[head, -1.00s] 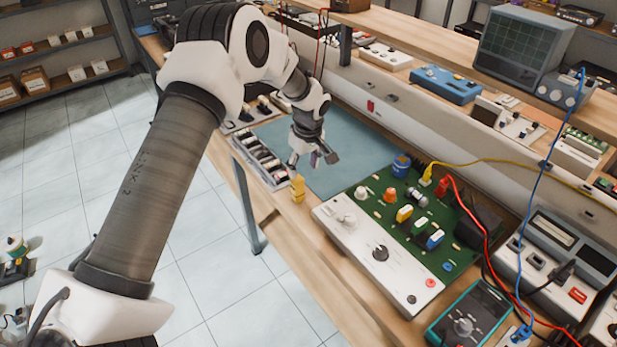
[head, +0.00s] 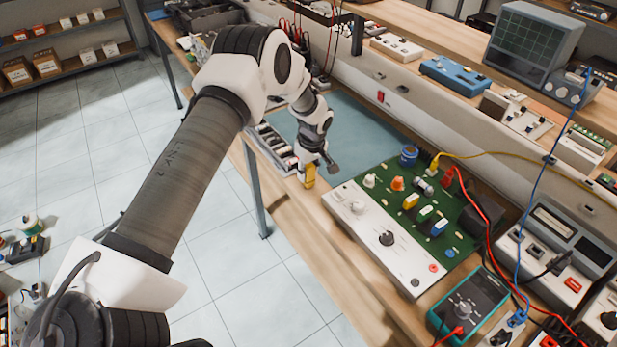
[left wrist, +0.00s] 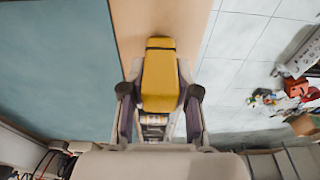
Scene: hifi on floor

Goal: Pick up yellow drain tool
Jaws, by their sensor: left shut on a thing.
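The yellow drain tool (head: 310,178) stands at the front edge of the wooden workbench, by the corner of the blue-grey mat. My left gripper (head: 309,168) is down at it, with its fingers on either side. In the left wrist view the yellow drain tool (left wrist: 159,80) sits between the two fingertips of my left gripper (left wrist: 159,92), which are shut on it. Its lower part is hard to make out in the head view. I cannot tell if it is clear of the bench. My right gripper is not in view.
The blue-grey mat (head: 350,125) is mostly bare. A tray of small parts (head: 272,147) lies left of the tool. A green circuit board (head: 440,210) with a white control panel (head: 385,240) is to the right. Tiled floor (head: 215,250) lies beyond the front edge.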

